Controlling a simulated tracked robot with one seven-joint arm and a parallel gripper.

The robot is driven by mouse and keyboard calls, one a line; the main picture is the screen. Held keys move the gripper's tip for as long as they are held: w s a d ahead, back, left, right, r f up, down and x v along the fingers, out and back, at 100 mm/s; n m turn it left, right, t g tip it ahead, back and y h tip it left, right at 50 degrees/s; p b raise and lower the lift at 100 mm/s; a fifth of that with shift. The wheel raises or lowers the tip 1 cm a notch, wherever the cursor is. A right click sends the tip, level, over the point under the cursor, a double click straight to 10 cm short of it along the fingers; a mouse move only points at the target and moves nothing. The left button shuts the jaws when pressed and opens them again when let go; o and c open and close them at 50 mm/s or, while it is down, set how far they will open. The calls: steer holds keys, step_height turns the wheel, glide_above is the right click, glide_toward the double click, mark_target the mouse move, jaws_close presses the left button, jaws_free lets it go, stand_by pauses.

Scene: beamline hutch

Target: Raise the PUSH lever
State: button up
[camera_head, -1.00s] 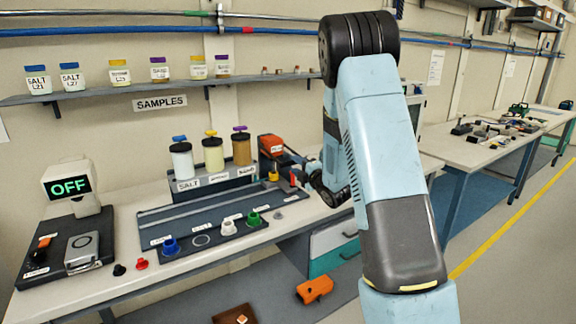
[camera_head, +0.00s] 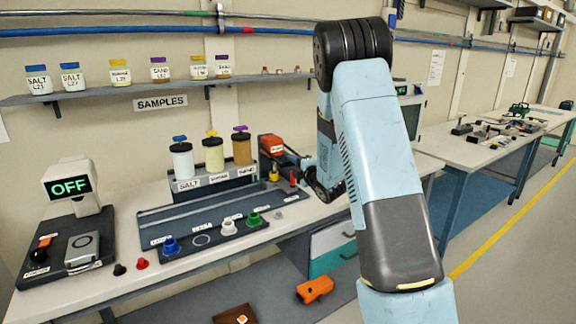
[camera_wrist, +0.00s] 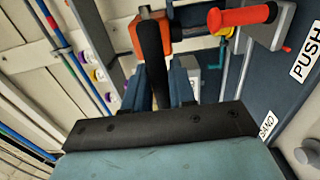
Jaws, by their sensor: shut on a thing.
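My gripper (camera_wrist: 156,88) is shut on a black bar (camera_wrist: 152,48) that runs between its fingers towards an orange block (camera_wrist: 138,32) in the wrist view. In the head view the orange unit (camera_head: 271,146) stands at the bench's right end, with my gripper close to its right; the fingers are small there. The PUSH label (camera_wrist: 305,55) is on the dark panel further right. I cannot tell for certain which handle it names.
Sample bottles (camera_head: 213,155) stand in a rack left of the orange unit. A dark tray (camera_head: 215,236) with coloured pieces lies in front. A shelf (camera_head: 150,93) with jars runs above. An orange object (camera_head: 314,290) lies on the floor.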

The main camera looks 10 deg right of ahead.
jaws_close()
